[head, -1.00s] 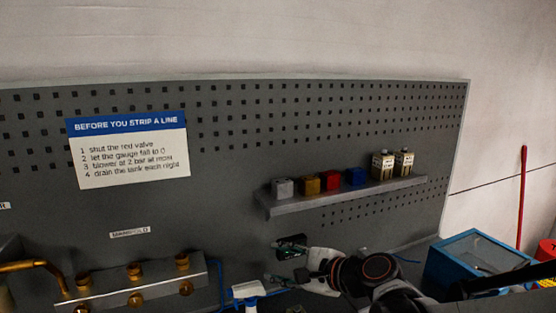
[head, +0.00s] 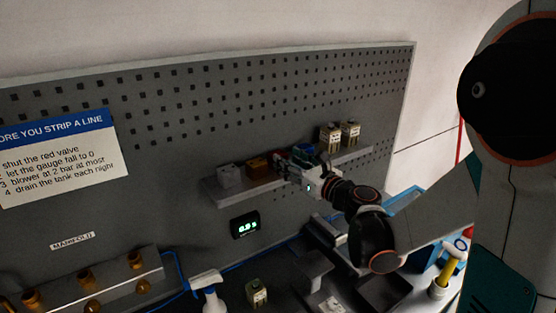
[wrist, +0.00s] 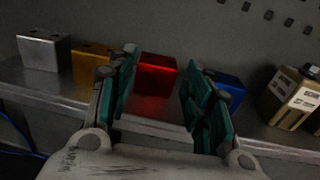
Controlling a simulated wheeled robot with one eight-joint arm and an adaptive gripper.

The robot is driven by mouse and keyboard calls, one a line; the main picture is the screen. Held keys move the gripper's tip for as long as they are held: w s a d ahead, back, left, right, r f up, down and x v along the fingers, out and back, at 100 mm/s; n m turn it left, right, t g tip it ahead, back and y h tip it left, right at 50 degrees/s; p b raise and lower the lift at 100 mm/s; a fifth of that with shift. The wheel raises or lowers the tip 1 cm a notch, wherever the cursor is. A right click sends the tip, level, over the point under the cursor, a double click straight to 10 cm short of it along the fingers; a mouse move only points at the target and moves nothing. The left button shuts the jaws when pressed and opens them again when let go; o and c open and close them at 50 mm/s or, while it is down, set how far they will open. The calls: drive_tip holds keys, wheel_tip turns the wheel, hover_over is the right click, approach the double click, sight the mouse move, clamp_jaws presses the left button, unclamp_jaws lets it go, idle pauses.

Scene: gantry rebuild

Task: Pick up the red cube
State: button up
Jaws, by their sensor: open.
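The red cube (wrist: 157,74) sits on the grey shelf, in line between the two fingers in the wrist view. My gripper (wrist: 160,92) is open, with a teal-padded finger on each side of the cube's line. The cube is a little beyond or level with the fingertips; I cannot tell the exact depth. In the head view my gripper (head: 285,165) is at the shelf's front and hides most of the red cube.
On the shelf (head: 214,199), a silver cube (wrist: 44,51) and an orange cube (wrist: 93,62) stand left of the red one. A blue cube (wrist: 228,88) is close on the right, then tan containers (wrist: 293,95). A pegboard (head: 150,115) rises behind.

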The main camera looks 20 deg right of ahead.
drive_tip(key=x, duration=0.6)
drive_tip(key=shift+w+a, duration=0.15)
drive_tip(key=c, duration=0.9)
drive_tip(key=shift+r, duration=0.1)
